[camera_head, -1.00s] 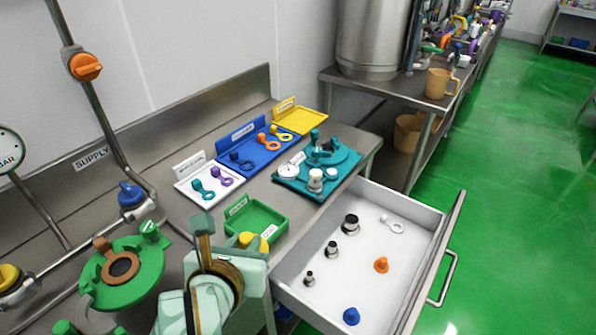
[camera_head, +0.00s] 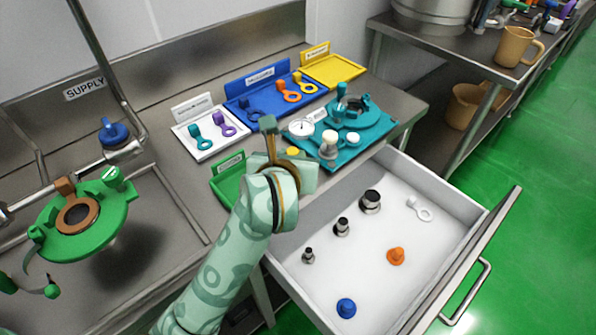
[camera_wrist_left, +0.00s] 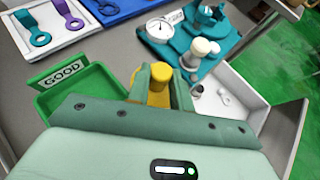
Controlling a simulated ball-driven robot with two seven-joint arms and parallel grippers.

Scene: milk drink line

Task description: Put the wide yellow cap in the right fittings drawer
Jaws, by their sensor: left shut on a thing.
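The wide yellow cap (camera_head: 293,152) is in my left gripper (camera_head: 287,161), mostly hidden behind it in the head view. In the left wrist view the yellow cap (camera_wrist_left: 159,86) sits between the two green fingers, which are shut on it. The gripper holds it over the counter edge, between the green tray and the open drawer. The open white fittings drawer (camera_head: 375,285) is at the right, below and beyond the gripper; the left wrist view shows part of it (camera_wrist_left: 280,117). My right gripper is not in view.
The drawer holds dark-and-silver fittings (camera_head: 370,201), an orange cap (camera_head: 396,256), a blue cap (camera_head: 346,307) and a white ring piece (camera_head: 419,208), with bare floor between. A green tray (camera_wrist_left: 85,90) and a teal fixture board (camera_head: 335,158) with a gauge stand on the counter.

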